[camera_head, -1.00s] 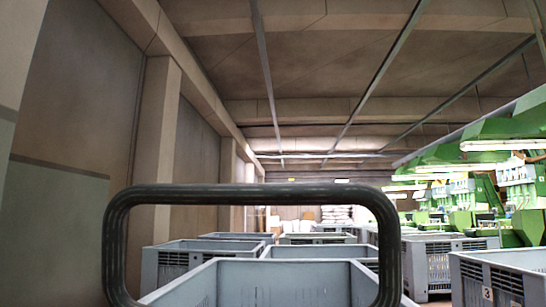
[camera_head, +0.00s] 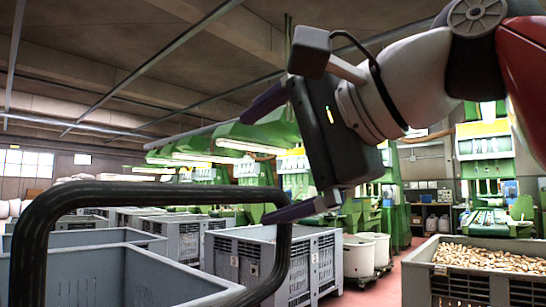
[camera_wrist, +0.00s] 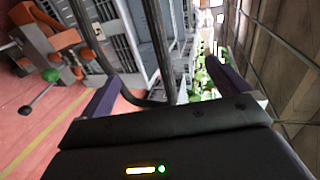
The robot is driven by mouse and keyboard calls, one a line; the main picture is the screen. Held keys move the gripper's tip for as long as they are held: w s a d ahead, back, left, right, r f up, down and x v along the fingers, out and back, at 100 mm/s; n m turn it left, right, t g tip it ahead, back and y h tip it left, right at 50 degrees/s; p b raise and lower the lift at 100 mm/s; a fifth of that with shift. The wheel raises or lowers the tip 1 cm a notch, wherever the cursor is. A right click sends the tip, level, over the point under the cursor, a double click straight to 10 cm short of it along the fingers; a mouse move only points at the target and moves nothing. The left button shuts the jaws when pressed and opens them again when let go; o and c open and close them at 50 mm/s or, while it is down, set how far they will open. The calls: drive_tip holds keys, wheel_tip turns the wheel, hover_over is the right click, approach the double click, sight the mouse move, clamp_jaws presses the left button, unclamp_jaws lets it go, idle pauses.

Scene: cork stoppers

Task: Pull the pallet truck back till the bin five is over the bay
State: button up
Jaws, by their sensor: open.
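The black tubular handle (camera_head: 150,190) stands at the lower left of the head view, in front of a large grey bin (camera_head: 85,275). Its tubes (camera_wrist: 160,50) also run between my fingers in the wrist view; I cannot tell how far beyond the fingertips. My gripper (camera_head: 255,168) is open and empty, its lower finger appearing across the handle's right side in the head view. I cannot tell whether they touch. The bay cannot be made out, though a yellow floor line (camera_wrist: 45,146) shows in the wrist view.
More grey bins (camera_head: 265,262) stand beyond the handle. A bin of corks (camera_head: 490,256) is at the right. White tubs (camera_head: 366,256) and green machines (camera_head: 490,170) stand behind. An orange and grey object (camera_wrist: 45,42) stands on the red floor in the wrist view.

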sight(208, 192)
drive_tip(key=x, duration=1.3)
drive_tip(key=shift+w+a+f, duration=0.1)
drive_tip(key=shift+w+a, duration=0.15)
drive_tip(key=shift+w, duration=0.05)
clamp_jaws()
idle(0.4)
